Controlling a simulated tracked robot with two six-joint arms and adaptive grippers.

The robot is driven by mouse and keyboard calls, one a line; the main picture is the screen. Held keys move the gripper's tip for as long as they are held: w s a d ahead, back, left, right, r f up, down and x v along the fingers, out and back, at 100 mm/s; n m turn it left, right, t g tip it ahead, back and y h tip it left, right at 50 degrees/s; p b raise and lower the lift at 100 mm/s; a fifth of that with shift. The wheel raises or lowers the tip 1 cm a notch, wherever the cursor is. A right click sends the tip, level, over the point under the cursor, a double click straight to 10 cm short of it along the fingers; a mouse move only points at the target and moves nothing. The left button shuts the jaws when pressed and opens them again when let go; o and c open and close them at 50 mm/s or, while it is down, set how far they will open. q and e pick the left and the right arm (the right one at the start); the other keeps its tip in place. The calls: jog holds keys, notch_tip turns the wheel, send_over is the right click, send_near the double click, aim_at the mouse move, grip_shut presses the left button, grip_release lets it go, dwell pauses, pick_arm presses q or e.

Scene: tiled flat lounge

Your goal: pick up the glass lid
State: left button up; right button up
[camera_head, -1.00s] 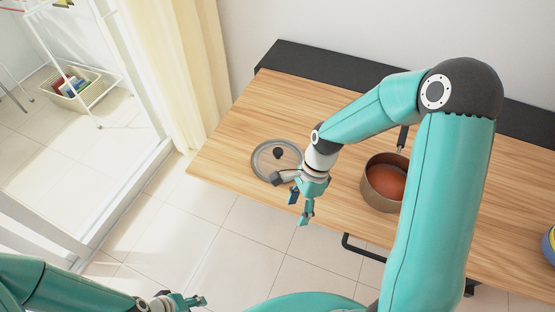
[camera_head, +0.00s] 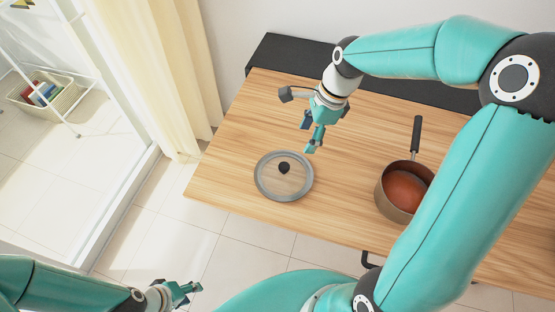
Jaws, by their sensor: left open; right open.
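The glass lid (camera_head: 265,185) lies flat on the wooden table (camera_head: 245,130) near its left front corner. It is round, with a grey rim and a dark knob (camera_head: 284,168) in the middle. My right gripper (camera_head: 307,138) is open and empty above the table, up and to the right of the lid and apart from it. My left gripper (camera_head: 191,291) is open and empty, low in the view in front of the table, over the floor. The whole lid is in clear view.
A brown saucepan (camera_head: 383,196) with a dark handle stands right of the lid, partly behind my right arm. A black strip (camera_head: 290,55) runs along the table's back by the wall. Cream curtains (camera_head: 165,80) hang at the left. A basket (camera_head: 62,103) sits on a rack beyond.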

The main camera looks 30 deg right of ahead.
jog(key=w+f, duration=0.1)
jog(key=w, duration=0.1)
send_over(285, 165)
jog(key=s+d, duration=0.1)
jog(key=d, duration=0.1)
jog(key=x, duration=0.3)
jog(key=s+d+x, duration=0.1)
jog(key=x, duration=0.5)
jog(key=shift+s+d+f, duration=0.2)
jog(key=shift+d, duration=0.05)
jog(key=shift+a+f+p, duration=0.1)
jog(key=shift+f+p, duration=0.2)
jog(key=shift+f, duration=0.25)
jog(key=shift+w+a+f, duration=0.2)
jog(key=shift+a+f, duration=0.05)
jog(key=shift+f, duration=0.25)
jog(key=p+x, duration=0.1)
jog(key=x, duration=0.3)
jog(key=shift+w+a, duration=0.1)
jog(key=shift+w, duration=0.05)
pick_arm(q)
jog(key=shift+w+a+r, duration=0.1)
jog(key=shift+w+r, duration=0.1)
jog(key=shift+r, duration=0.35)
jog(key=shift+w+a+r, duration=0.1)
jog(key=shift+w+r, duration=0.1)
jog(key=shift+r, duration=0.3)
pick_arm(e)
grip_shut()
